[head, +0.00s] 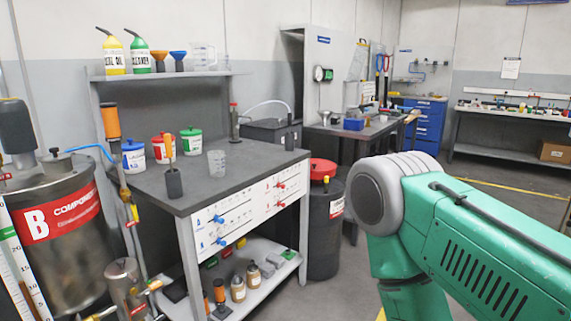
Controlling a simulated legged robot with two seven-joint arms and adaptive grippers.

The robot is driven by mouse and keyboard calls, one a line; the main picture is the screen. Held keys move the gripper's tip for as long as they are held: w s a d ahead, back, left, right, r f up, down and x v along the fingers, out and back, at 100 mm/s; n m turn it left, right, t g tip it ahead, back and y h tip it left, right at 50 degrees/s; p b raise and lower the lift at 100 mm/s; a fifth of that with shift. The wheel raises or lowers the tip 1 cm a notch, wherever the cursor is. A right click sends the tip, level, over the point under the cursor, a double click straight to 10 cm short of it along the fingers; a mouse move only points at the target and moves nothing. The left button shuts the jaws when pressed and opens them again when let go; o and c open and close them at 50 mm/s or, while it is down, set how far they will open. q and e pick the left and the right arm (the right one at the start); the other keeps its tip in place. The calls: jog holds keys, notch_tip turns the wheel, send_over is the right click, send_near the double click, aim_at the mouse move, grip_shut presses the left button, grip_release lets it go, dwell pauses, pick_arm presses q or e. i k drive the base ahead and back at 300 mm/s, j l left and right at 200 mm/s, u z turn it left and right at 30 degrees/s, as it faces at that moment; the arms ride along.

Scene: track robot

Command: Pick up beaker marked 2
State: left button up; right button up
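A clear beaker (217,163) stands upright on the dark top of the workbench (245,158), near the middle. Another clear graduated beaker (203,58) stands on the shelf above the bench, at the right of the bottles and funnels. Any number marked on either beaker is too small to read, so I cannot tell which one is marked 2. Neither of my grippers shows in the head view, and nothing touches the beakers.
Blue, red and green labelled containers (163,148) stand behind the beaker. A dark upright holder (174,181) is left of it. A metal drum marked B (60,235) stands left of the bench, a black barrel (323,225) right. A green arm link blocks the lower right.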

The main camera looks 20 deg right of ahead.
aim_at(217, 158)
jog(key=z, duration=0.15)
jog(key=i+l+u, duration=0.1)
jog(key=i+l, duration=0.4)
jog(key=l, duration=0.15)
jog(key=i+l+u, duration=0.25)
jog(key=i+l, duration=0.2)
jog(key=l, duration=0.3)
jog(key=i+l+u, duration=0.1)
jog(key=l, duration=0.25)
jog(key=i, duration=0.1)
